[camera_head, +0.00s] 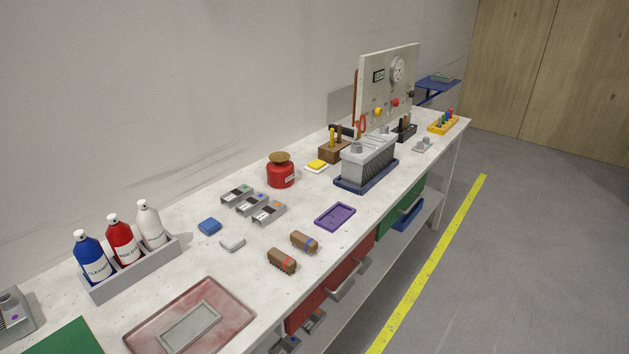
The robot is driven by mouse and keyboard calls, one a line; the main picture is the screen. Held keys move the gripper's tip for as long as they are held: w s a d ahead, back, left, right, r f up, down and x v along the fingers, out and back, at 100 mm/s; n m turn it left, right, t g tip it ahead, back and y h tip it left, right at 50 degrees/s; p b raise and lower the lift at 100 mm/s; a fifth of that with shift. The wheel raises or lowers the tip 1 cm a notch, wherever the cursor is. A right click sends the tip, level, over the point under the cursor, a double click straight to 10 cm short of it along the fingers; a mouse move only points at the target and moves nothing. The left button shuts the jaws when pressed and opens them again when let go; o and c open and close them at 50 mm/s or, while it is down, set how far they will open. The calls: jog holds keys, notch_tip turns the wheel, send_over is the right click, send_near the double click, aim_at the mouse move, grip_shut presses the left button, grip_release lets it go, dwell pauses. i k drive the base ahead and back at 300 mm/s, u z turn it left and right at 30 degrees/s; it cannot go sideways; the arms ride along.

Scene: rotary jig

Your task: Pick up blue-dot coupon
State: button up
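Three small grey metal holders stand in a row on the white workbench (300,222). The back one (237,194) bears a green mark, the middle one (252,204) a bluish mark, and the front one (268,212) an orange mark. The marks are tiny. I cannot tell for sure which piece is the blue-dot coupon, or whether a coupon lies in the middle holder. My gripper is not in view.
A blue sponge-like block (209,226), a pale block (232,244) and two brown brushes (282,261) lie in front. A grey bottle rack (130,272), red pot (281,174), purple tray (335,217) and reddish tray (232,312) surround the holders. Bare bench lies between.

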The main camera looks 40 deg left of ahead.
aim_at(249, 207)
jog(key=u, duration=0.45)
jog(key=i, duration=1.4)
jog(key=u, duration=1.95)
jog(key=i, duration=1)
jog(key=u, duration=0.8)
